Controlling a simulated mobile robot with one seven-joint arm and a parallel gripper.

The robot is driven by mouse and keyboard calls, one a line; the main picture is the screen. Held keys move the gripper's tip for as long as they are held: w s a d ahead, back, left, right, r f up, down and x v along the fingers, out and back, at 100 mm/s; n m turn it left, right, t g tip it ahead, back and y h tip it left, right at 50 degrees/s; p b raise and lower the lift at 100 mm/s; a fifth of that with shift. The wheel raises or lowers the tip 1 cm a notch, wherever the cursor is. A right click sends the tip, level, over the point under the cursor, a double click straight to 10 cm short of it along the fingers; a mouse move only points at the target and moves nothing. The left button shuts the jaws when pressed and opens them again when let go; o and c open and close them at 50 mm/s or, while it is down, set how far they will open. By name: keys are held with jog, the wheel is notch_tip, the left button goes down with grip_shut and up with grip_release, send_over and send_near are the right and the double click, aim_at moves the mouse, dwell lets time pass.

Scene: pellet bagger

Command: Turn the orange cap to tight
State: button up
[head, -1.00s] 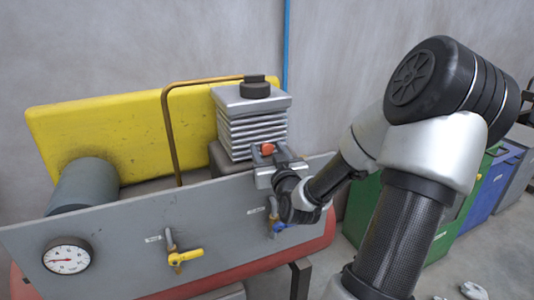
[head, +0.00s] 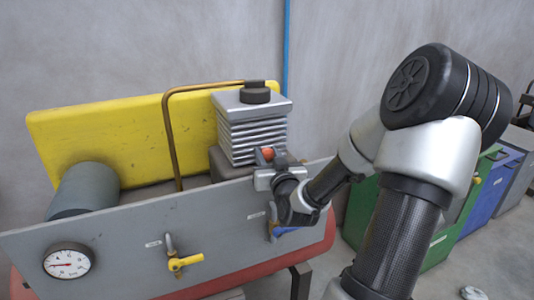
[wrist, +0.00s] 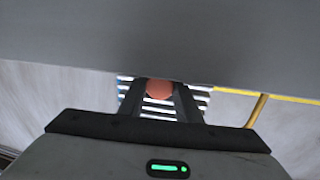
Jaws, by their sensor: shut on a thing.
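The orange cap (head: 267,154) sits in front of the finned grey block, just above the top edge of the grey panel. My gripper (head: 266,160) is at the cap, its fingers on either side of it. In the wrist view the round orange cap (wrist: 159,89) shows between the two dark fingers (wrist: 160,98). The gripper is shut on the cap. What lies beneath the cap is hidden by the gripper and the panel.
The grey panel (head: 110,248) carries a dial gauge (head: 68,261), a yellow-handled valve (head: 185,262) and a blue-handled valve (head: 285,230) below my gripper. A brown pipe (head: 171,130) rises left of the finned block (head: 252,135). Green (head: 440,240) and blue (head: 492,187) bins stand at right.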

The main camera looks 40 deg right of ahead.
jog(key=shift+r+m+p, duration=0.2)
jog(key=shift+m+p, duration=0.65)
jog(key=shift+m, duration=0.15)
jog(key=shift+f+m+g+p, duration=0.15)
jog(key=shift+m+g+p, duration=0.15)
jog(key=shift+m+p, duration=0.95)
jog(key=shift+m, duration=0.25)
jog(key=o, duration=1.1)
jog(key=shift+c, duration=0.2)
jog(key=shift+f+b, duration=0.15)
jog(key=shift+b, duration=0.2)
